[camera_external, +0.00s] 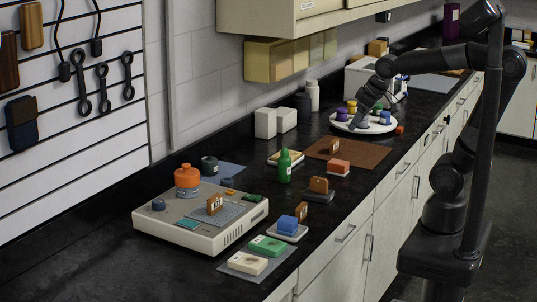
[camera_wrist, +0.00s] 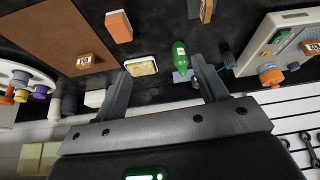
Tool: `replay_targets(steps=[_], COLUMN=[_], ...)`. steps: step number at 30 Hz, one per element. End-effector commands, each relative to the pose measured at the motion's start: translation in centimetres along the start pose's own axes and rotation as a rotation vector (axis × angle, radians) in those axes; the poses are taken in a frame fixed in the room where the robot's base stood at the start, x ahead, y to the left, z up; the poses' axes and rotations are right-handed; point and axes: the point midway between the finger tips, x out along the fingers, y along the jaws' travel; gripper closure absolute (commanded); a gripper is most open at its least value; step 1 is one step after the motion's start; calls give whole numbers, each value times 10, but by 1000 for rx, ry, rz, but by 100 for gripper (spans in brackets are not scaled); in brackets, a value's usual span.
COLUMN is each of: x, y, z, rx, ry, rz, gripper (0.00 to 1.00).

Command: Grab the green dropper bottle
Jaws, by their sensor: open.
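The green dropper bottle (camera_external: 284,167) stands upright on the black counter, between the grey-beige device and the brown mat. In the wrist view the green bottle (camera_wrist: 180,57) shows beyond the fingertips, closer to the right-hand finger. My gripper (camera_external: 357,123) is over the white round tray, well behind and to the right of the bottle in the external view. In the wrist view my gripper (camera_wrist: 161,75) has its two fingers spread with nothing held between them. The gripper and the bottle are apart.
The white round tray (camera_external: 340,126) holds several coloured jars. The brown mat (camera_external: 372,155) lies between tray and bottle. A beige device (camera_external: 155,225) with an orange-topped jar stands left. An orange block (camera_external: 339,167) and small brown block (camera_external: 319,185) sit near the bottle.

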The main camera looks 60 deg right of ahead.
Motion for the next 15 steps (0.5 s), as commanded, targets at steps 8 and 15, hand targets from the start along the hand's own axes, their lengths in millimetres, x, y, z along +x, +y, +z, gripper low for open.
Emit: replay_targets(steps=[8, 15], x=[56, 116], y=[-12, -25], z=[-76, -128], rx=[-74, -128], ry=[-36, -58], rz=[-34, -68], gripper=[34, 34])
